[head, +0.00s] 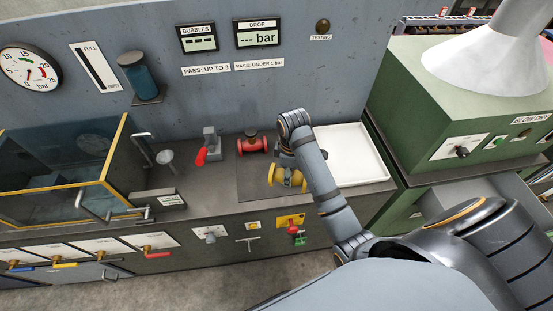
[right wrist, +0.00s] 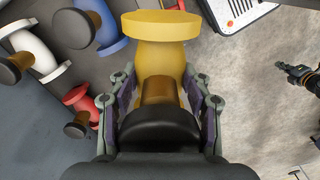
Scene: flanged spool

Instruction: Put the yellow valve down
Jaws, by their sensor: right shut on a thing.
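The yellow valve (head: 287,177) is at the dark mat on the bench, left of the white tray. My right gripper (head: 288,158) reaches it from above, partly hidden by its own arm. In the right wrist view the yellow valve (right wrist: 160,65) has a wide flange, a bronze neck and a black knob towards the camera. The fingers of my right gripper (right wrist: 160,108) are shut around it, one on each side. Whether the valve touches the mat or hangs just above it, I cannot tell. My left gripper is in neither view.
A red valve (head: 252,144) stands behind and left of the yellow one. The white tray (head: 381,160) looks empty. The right wrist view also shows a blue valve (right wrist: 95,15), a white valve (right wrist: 45,60) and a red valve (right wrist: 85,105). A yellow-framed tank (head: 115,150) stands left.

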